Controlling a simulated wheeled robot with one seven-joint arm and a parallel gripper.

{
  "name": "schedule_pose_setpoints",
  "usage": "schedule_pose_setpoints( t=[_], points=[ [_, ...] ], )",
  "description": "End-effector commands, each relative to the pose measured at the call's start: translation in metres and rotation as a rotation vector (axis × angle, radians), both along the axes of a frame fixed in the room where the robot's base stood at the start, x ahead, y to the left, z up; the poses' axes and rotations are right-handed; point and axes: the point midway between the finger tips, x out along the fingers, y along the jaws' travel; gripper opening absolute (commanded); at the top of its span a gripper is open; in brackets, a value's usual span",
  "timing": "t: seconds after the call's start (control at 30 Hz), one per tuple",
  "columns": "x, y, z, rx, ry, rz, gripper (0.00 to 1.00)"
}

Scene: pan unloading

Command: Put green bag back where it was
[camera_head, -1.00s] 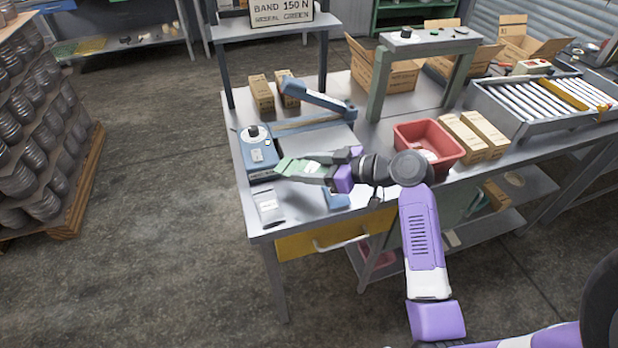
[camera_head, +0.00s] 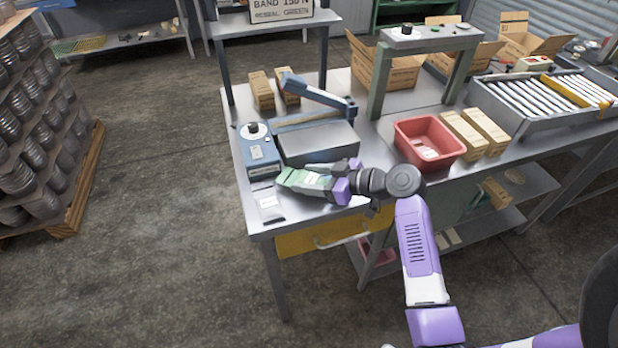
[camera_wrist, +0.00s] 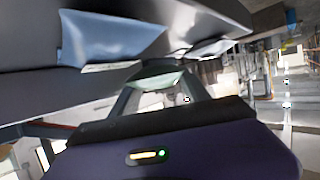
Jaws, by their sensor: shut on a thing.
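The green bag (camera_head: 298,179) is a flat pouch with a pale label. My gripper (camera_head: 326,182) is shut on its right end and holds it roughly level, over the front left of the bench and in front of the sealer. I cannot tell whether the bag touches the bench top. In the wrist view a pale green part of the bag (camera_wrist: 160,80) shows between the fingers. The blue and grey sealer (camera_head: 318,143) has its blue arm raised; a dial box (camera_head: 261,155) forms its left end.
A green-grey stand (camera_head: 379,85) is behind. Bare bench top shows along the front edge.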

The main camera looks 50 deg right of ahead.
Motion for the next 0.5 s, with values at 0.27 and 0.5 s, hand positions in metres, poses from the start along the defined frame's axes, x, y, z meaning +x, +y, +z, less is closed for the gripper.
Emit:
schedule_pose_setpoints(
  t=[0.27, 0.5],
  points=[
    [0.0001, 0.0000, -0.0022, 0.000, 0.000, 0.000, 0.76],
    [0.0001, -0.0001, -0.0020, 0.000, 0.000, 0.000, 0.76]
  ],
)
